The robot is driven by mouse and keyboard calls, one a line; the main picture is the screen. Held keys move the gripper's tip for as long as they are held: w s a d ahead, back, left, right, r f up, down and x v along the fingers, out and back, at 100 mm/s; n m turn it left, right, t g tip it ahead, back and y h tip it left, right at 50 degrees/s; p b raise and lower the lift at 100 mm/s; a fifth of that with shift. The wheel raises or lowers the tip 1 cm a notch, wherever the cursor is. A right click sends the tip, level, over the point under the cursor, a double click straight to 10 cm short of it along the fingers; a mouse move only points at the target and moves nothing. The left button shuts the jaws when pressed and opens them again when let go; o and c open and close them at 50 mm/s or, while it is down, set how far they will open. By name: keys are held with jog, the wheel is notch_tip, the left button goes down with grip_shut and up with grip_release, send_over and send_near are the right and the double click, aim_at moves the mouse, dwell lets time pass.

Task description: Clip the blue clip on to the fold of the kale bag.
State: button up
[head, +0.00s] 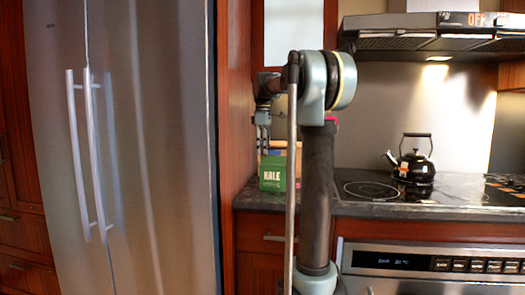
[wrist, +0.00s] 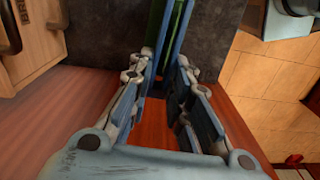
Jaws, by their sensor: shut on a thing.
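The green kale bag (head: 272,180) stands upright on the dark counter beside the fridge, its white KALE lettering facing me. In the wrist view a narrow green strip of the bag (wrist: 180,20) shows beyond the fingers. The blue clip (wrist: 157,32) seems to be the long blue strips along both sides of that green strip; whether it presses on the fold I cannot tell. My gripper (wrist: 172,75) points at the bag and is shut on the clip, with a gap between the fingers. In the head view my gripper (head: 263,138) hangs just above the bag's top, and the clip is hardly visible.
The steel fridge (head: 150,150) and a wooden panel (head: 232,110) stand close on the left. A wooden thing (head: 284,152) is behind the bag. A black kettle (head: 414,167) stands on the cooktop (head: 365,190) to the right. My arm hides part of the counter.

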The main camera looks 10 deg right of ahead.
jog(key=shift+f, duration=1.4)
dwell(1.9)
jog(key=o, duration=0.8)
jog(key=o, duration=0.5)
jog(key=shift+c, duration=0.2)
jog(key=shift+r, duration=4)
jog(key=shift+f, duration=0.1)
